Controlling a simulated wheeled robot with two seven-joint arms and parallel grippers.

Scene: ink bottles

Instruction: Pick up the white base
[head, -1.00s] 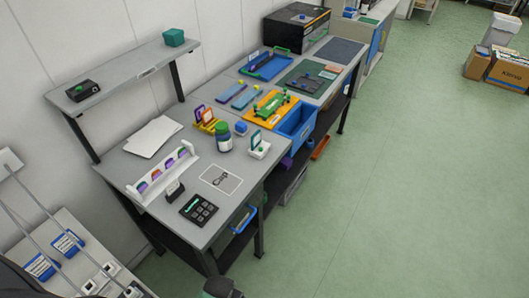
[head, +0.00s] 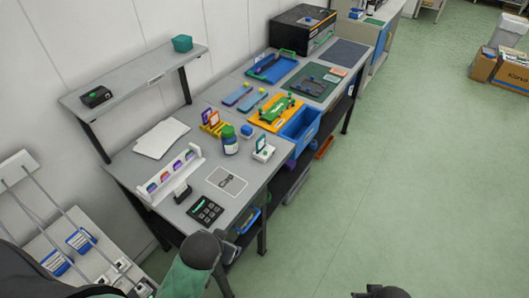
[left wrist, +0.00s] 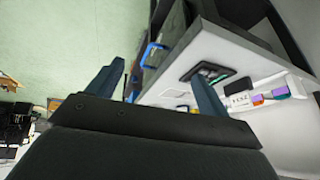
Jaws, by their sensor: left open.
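A small white base (head: 262,156) with an upright card in it stands on the grey workbench, right of a green-capped bottle (head: 230,142) in the head view. A longer white rack (head: 172,178) with several coloured pieces stands nearer, at the bench's left side. My left gripper (head: 231,249) is in front of the bench's near end, apart from the white base. In the left wrist view my left gripper (left wrist: 160,85) is open, its fingers wide apart with nothing between them. The white base cannot be made out there. My right gripper's fingers do not show.
An orange tray (head: 268,115) and a blue bin (head: 301,127) are farther along. A raised shelf (head: 135,80) stands behind.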

